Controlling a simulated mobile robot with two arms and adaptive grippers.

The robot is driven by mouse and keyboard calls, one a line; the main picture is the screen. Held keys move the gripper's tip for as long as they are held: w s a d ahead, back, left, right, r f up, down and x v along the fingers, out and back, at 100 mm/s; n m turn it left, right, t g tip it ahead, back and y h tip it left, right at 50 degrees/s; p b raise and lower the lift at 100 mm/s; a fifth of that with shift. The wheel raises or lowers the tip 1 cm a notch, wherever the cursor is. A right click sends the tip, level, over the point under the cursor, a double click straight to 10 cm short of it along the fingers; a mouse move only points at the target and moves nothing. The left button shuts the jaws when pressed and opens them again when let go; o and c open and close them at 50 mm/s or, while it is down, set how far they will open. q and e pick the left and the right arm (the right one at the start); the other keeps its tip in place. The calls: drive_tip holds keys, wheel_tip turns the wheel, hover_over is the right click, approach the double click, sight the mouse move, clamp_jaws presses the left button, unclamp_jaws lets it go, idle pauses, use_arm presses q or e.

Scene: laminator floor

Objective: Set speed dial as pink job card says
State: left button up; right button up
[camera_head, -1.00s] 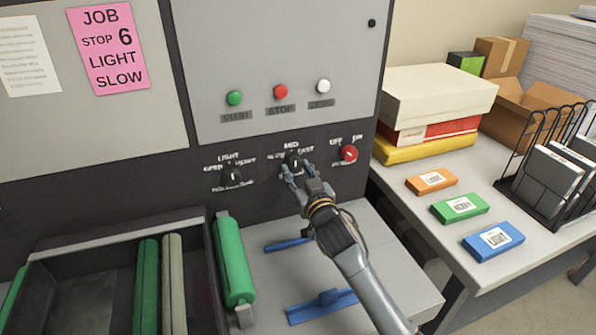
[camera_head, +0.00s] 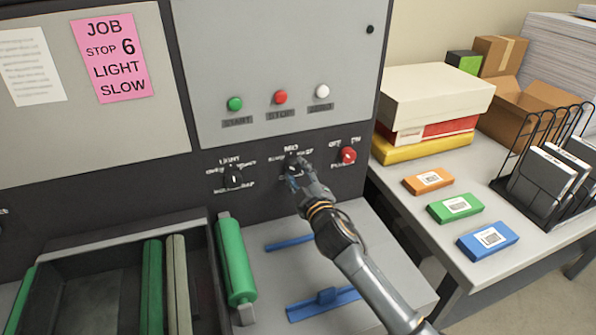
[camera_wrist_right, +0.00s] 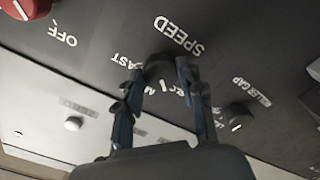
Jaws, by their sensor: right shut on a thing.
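The pink job card (camera_head: 113,58) is on the machine's upper left panel and reads JOB, STOP 6, LIGHT, SLOW. The black speed dial (camera_wrist_right: 160,68) is on the dark panel, next to the word SPEED in the right wrist view. My right gripper (camera_head: 292,170) is at this dial, shut on it, and it hides most of the dial and its pointer in the head view. In the wrist view its fingers (camera_wrist_right: 158,85) lie on both sides of the dial. The dial's exact setting is hidden. My left gripper is not in view.
Left of the speed dial is another black dial (camera_head: 233,177); right of it is a red power switch (camera_head: 348,155). Green, red and white buttons sit above. A green roller (camera_head: 236,262) lies below. A side table with boxes stands at the right.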

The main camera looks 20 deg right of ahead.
drive_tip(key=shift+n, duration=1)
drive_tip(key=o, duration=1.2)
drive_tip(key=shift+c, duration=0.2)
drive_tip(key=shift+s, duration=0.15)
drive_tip(key=s, duration=1.1)
drive_tip(key=shift+s+d, duration=0.2)
drive_tip(key=shift+s, duration=0.15)
